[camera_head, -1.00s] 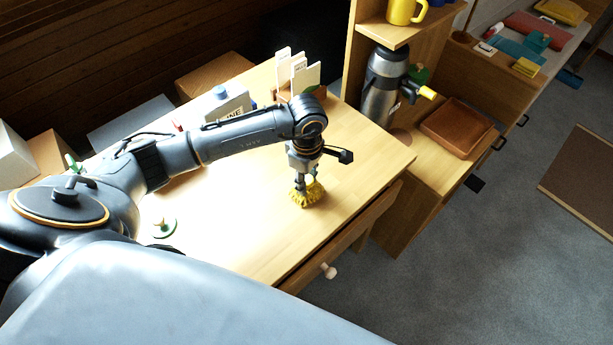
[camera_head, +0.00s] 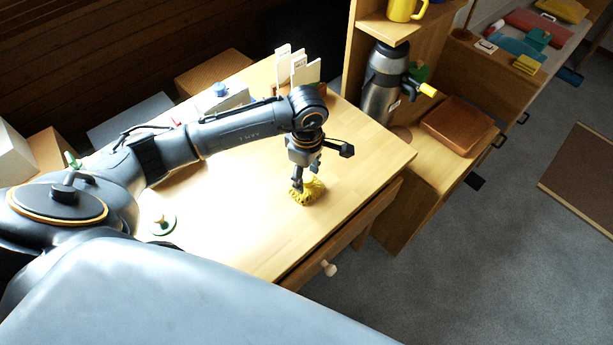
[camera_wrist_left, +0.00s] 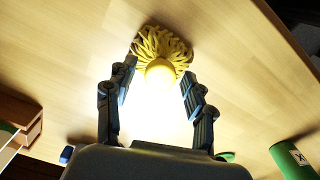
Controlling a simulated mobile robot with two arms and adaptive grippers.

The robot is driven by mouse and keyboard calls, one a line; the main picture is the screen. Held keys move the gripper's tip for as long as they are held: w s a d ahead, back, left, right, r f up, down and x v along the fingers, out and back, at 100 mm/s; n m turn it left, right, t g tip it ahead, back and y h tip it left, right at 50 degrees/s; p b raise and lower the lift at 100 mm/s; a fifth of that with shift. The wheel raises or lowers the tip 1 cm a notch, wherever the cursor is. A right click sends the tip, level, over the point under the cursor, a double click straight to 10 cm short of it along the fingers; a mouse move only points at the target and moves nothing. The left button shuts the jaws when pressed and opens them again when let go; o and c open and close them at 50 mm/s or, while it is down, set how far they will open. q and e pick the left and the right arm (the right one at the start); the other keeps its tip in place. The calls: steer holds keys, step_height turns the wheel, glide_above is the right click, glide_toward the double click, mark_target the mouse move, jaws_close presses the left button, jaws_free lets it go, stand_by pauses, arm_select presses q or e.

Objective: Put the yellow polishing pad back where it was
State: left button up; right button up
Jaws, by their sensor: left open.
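The yellow polishing pad (camera_head: 308,191), a shaggy round mop-like pad with a knob, rests on the wooden desk (camera_head: 240,235) near its right side. My left gripper (camera_head: 305,186) is just above it, pointing down. In the left wrist view the pad (camera_wrist_left: 163,45) lies beyond the fingertips, with its pale yellow knob between the two fingers. The left gripper (camera_wrist_left: 157,88) is open, with a gap visible between its fingers and the knob. My right gripper is not in view.
A card holder (camera_head: 298,72) and a white box (camera_head: 225,98) stand at the desk's back. A green-based object with a knob (camera_head: 162,223) is at the left. Desk front is clear.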

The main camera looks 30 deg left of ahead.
mark_target(307, 177)
arm_select(q)
step_height(307, 177, up, 11)
steer(key=b, duration=0.1)
steer(key=shift+b, duration=0.4)
steer(key=shift+f, duration=0.15)
